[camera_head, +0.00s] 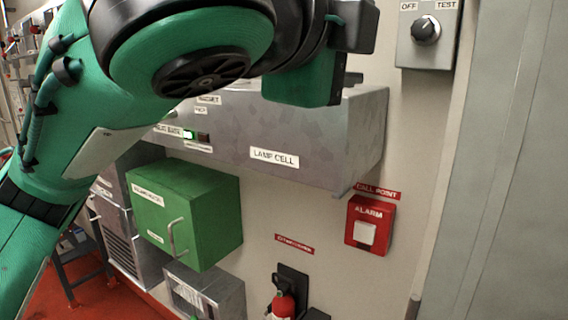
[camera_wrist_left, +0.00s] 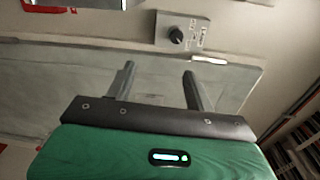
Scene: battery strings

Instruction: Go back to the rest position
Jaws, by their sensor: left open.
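My left arm (camera_head: 190,50) comes in from the left in the head view, its green and black links crossing the upper left and middle. Its wrist end is in front of the grey lamp cell box. The fingertips do not show clearly there. In the left wrist view my left gripper (camera_wrist_left: 158,78) has its two dark fingers apart with nothing between them. Behind them are a grey panel (camera_wrist_left: 60,75) and a switch box with a black knob (camera_wrist_left: 176,36). My right gripper is in neither view.
The lamp cell box (camera_head: 330,140) juts from the wall below my arm. A green cabinet (camera_head: 215,215), a red alarm box (camera_head: 371,225), a fire extinguisher (camera_head: 283,305) and the OFF/TEST switch box (camera_head: 428,35) are on or by the wall. A grey door-like panel (camera_head: 510,180) stands at right.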

